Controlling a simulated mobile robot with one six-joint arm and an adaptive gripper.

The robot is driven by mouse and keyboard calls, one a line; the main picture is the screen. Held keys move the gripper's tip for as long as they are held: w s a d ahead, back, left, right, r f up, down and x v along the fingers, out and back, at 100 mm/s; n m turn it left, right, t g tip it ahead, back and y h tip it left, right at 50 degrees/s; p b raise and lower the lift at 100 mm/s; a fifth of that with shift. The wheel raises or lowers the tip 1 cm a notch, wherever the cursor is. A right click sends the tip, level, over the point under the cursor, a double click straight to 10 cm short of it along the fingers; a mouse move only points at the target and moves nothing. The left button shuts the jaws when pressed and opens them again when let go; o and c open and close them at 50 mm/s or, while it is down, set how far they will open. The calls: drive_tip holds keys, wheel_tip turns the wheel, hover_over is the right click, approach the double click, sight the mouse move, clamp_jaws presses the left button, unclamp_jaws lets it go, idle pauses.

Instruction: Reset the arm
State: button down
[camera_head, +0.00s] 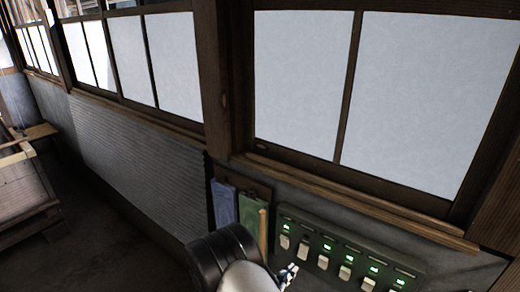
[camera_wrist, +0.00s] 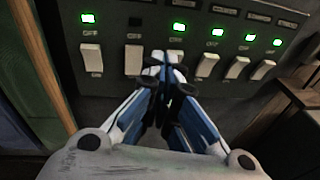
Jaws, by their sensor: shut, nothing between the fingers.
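My gripper (camera_head: 290,272) is at the bottom of the head view, in front of the lower left part of a dark green switch panel (camera_head: 345,246). In the wrist view my gripper (camera_wrist: 163,72) is shut and empty, its blue and white fingers meeting at the tips. The tips overlap the third switch from the left (camera_wrist: 177,72); I cannot tell if they touch it. The second switch (camera_wrist: 133,60) has a dark indicator (camera_wrist: 135,22) above it. The other switches, such as the leftmost (camera_wrist: 91,58), have lit green indicators.
Blue (camera_head: 225,204) and green (camera_head: 252,214) boards hang left of the panel, beside a wooden strip (camera_head: 263,233). A wooden ledge (camera_head: 350,200) runs above the panel under paper windows (camera_head: 425,100). A wooden frame (camera_head: 25,190) stands at far left. The floor (camera_head: 110,250) between is clear.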

drive_tip(key=s+d+r+m+g+b, duration=0.1)
drive_tip(key=s+d+r+m+g, duration=0.5)
drive_tip(key=r, duration=0.3)
drive_tip(key=s+d+r+m+g+b, duration=0.1)
drive_tip(key=s+d+r+m+g, duration=0.4)
drive_tip(key=s+d+r+m, duration=0.25)
drive_tip(key=s+a+r+m+t+y, duration=0.1)
drive_tip(key=s+a+r+m+y, duration=0.1)
drive_tip(key=s+a+m+y, duration=0.1)
drive_tip(key=s+a+r+m+t+y+b, duration=0.1)
drive_tip(key=s+a+r+m+y, duration=0.2)
drive_tip(key=s, duration=0.4)
drive_tip(key=s+a+r+m+t+y, duration=0.2)
drive_tip(key=s+m+y, duration=0.3)
drive_tip(key=m, duration=0.1)
drive_tip(key=shift+s+a+r+y+b, duration=0.2)
drive_tip(key=shift+a+r+y+b, duration=0.1)
drive_tip(key=shift+a, duration=0.1)
drive_tip(key=shift+d+m, duration=0.15)
drive_tip(key=shift+m, duration=0.2)
